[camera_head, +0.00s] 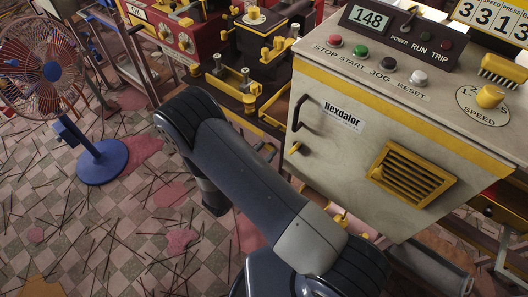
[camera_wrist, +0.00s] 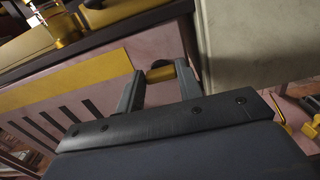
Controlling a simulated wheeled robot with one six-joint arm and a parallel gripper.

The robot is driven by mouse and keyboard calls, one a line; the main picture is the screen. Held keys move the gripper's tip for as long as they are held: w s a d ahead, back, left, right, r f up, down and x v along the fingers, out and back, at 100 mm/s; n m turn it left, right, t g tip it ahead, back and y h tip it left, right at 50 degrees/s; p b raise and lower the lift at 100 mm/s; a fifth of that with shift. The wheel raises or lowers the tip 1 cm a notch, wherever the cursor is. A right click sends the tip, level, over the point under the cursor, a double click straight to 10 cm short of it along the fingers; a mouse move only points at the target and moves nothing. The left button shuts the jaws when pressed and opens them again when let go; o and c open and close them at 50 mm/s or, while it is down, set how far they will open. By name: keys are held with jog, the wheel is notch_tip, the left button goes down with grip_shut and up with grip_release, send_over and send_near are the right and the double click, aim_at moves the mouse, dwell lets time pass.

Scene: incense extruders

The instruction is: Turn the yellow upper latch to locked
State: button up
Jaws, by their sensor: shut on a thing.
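In the wrist view, my gripper (camera_wrist: 159,84) has its two grey fingers on either side of a short yellow piece with a dark end, which looks like the yellow upper latch (camera_wrist: 160,73). The fingers are shut on it. It sits just left of a pale grey panel edge. Its base and any lock marking are hidden, so I cannot tell its turned position. In the head view my gripper is hidden behind my own arm. A small yellow catch (camera_head: 295,147) shows on the left edge of the pale cabinet door there; I cannot tell whether it is the same piece.
The control cabinet (camera_head: 330,160) fills the right, with a yellow vent grille (camera_head: 411,173) and a black door handle (camera_head: 298,113). A fan (camera_head: 98,160) stands on the left. Thin sticks litter the tiled floor. A slotted pinkish wall (camera_wrist: 70,105) lies left of my fingers.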

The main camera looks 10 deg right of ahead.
jog(key=o, duration=1)
jog(key=shift+s+a, duration=0.1)
jog(key=v, duration=1)
jog(key=shift+s+a+r+b, duration=0.1)
jog(key=shift+s+a+b, duration=0.1)
jog(key=shift+b, duration=0.1)
jog(key=x, duration=1)
jog(key=shift+w+d+p, duration=0.3)
jog(key=shift+p, duration=0.05)
jog(key=shift+s+a, duration=0.1)
